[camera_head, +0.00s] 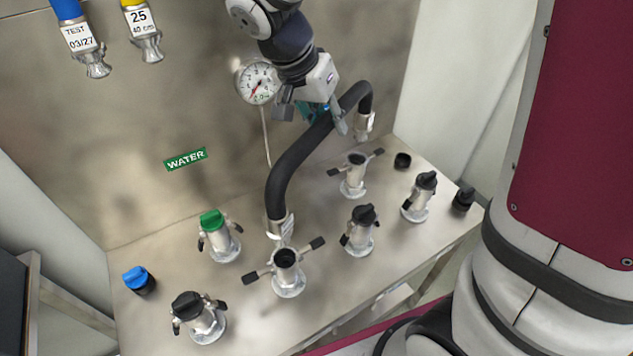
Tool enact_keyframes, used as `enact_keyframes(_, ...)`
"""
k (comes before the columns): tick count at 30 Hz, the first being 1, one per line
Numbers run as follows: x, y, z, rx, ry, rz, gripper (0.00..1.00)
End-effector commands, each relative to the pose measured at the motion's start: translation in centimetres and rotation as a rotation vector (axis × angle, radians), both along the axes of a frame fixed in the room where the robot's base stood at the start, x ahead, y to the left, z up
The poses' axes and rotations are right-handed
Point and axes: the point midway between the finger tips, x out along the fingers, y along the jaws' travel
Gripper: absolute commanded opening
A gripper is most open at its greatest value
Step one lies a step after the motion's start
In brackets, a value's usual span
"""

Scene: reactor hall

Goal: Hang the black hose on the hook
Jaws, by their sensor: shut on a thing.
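The black hose (285,173) is held up in front of the steel back panel by my gripper (314,110). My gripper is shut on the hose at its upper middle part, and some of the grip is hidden. The hose bends down on both sides. Its left end has a metal coupling (279,226) just above an open valve fitting (288,270); I cannot tell if they touch. Its right end has a metal coupling (364,125) that hangs above another open fitting (354,177). No hook can be made out in this view.
A gauge (258,82) is close left of my gripper. A blue hose end (80,33) and a yellow one (143,28) hang at upper left. Several capped valves, including a green-capped one (217,236), stand on the steel bench (250,322). The panel around the WATER label (186,159) is clear.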

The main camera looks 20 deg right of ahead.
Motion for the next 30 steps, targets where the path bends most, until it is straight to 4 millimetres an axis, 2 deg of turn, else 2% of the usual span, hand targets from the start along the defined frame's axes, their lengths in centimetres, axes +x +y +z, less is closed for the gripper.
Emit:
enact_keyframes(7,0.0,0.0,-0.4,-0.001,0.000,0.002,0.00)
enact_keyframes(15,0.0,0.0,-4.2,-0.002,0.001,0.003,0.00)
enact_keyframes(20,0.0,0.0,-5.5,-0.002,0.001,0.002,0.00)
enact_keyframes(27,0.0,0.0,-8.8,-0.002,0.002,0.003,0.00)
enact_keyframes(30,0.0,0.0,-9.5,-0.002,0.000,0.004,0.00)
